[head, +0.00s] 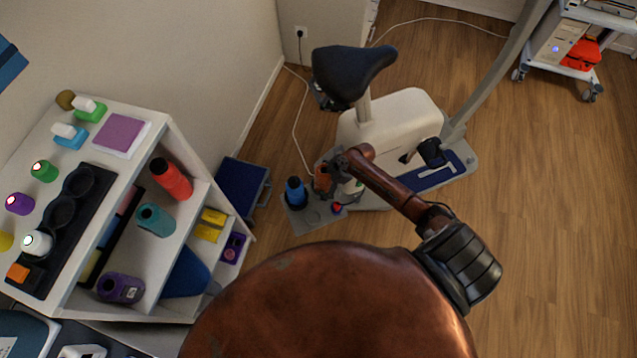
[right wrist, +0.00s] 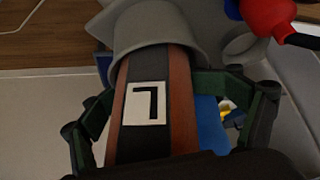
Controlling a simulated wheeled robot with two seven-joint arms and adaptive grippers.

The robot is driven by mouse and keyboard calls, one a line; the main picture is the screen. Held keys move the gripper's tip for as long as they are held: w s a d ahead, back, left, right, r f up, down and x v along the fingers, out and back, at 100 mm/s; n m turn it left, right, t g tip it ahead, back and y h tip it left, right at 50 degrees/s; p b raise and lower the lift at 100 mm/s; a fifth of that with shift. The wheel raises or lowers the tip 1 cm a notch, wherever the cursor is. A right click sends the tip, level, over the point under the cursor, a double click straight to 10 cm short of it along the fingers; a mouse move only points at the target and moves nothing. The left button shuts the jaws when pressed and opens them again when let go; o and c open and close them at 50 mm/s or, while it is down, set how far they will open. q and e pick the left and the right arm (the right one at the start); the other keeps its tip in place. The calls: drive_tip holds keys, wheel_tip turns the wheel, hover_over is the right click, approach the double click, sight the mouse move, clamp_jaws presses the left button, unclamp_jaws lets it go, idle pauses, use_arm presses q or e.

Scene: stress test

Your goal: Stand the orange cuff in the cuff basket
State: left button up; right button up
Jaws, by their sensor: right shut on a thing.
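The orange cuff (head: 322,178) shows small beside the exercise bike in the head view. In the right wrist view the cuff (right wrist: 146,130) has orange sides, a black band and a white label with a black mark. My right gripper (head: 341,164) is shut on it, with one finger on each side in the wrist view (right wrist: 158,90). The far end of the cuff meets a grey round cup (right wrist: 150,22), which looks like the cuff basket. I cannot tell how deep the cuff sits in it. My left gripper is not in view.
A blue bottle-like thing (head: 295,191) stands on a grey base (head: 305,218) left of the cuff. A red bulb (right wrist: 268,14) is close to the cup. The exercise bike (head: 388,120) stands behind. A white shelf (head: 150,128) with several items is at left.

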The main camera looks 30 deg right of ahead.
drive_tip(key=shift+s+d+f, duration=0.55)
drive_tip(key=shift+s+d, duration=0.25)
drive_tip(key=shift+d, duration=0.05)
drive_tip(key=shift+w+a+r, duration=0.1)
drive_tip(key=shift+w+a, duration=0.05)
drive_tip(key=shift+w, duration=0.05)
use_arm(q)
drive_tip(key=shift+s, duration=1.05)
use_arm(e)
drive_tip(key=v, duration=1.2)
drive_tip(key=shift+a, duration=0.15)
drive_tip(key=shift+r, duration=0.1)
